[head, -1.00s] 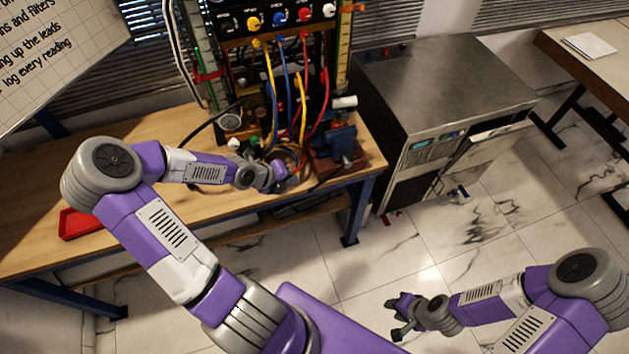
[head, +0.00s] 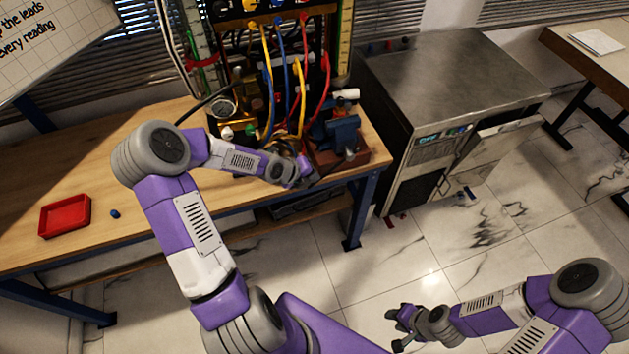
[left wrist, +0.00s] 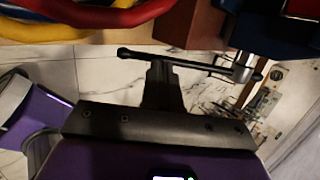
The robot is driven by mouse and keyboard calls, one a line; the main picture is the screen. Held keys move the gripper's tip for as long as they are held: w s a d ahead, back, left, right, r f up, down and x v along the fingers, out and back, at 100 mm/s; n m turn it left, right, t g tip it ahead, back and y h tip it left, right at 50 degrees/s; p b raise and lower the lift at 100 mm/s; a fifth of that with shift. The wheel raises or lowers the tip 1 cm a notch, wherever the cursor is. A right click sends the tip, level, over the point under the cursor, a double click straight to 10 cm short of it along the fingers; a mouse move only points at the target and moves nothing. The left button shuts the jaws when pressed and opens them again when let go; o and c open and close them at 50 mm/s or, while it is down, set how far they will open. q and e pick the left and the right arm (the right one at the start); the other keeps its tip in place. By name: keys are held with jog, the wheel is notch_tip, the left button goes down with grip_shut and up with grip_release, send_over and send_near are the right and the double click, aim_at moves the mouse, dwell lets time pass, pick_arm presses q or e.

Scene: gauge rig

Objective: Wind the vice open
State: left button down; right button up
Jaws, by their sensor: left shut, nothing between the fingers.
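The blue vice (head: 342,135) stands on a red-brown block at the right end of the bench. In the left wrist view its blue body (left wrist: 272,32) is at the upper right. A metal screw end (left wrist: 243,70) carries a dark handle bar (left wrist: 195,64), which reaches left to a knob end. My left gripper (head: 308,180) is at the bench's front edge, just left of and below the vice. In the left wrist view its shut fingers (left wrist: 160,72) are at the bar; whether they touch it is unclear. My right gripper (head: 396,328) is open and empty above the floor.
Yellow, blue and red leads (head: 297,85) hang from the rig panel close to my left gripper. A pressure gauge (head: 224,107) stands behind the forearm. A red tray (head: 65,215) and a small blue object (head: 115,213) lie on the left. A metal cabinet (head: 450,85) stands right.

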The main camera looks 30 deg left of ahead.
pick_arm(q)
jog(key=shift+x, duration=0.8)
jog(key=f+t+h, duration=0.1)
jog(key=w+d+f+t, duration=0.1)
jog(key=shift+w+f+h, duration=0.1)
jog(key=shift+f+h, duration=0.25)
jog(key=shift+h, duration=0.05)
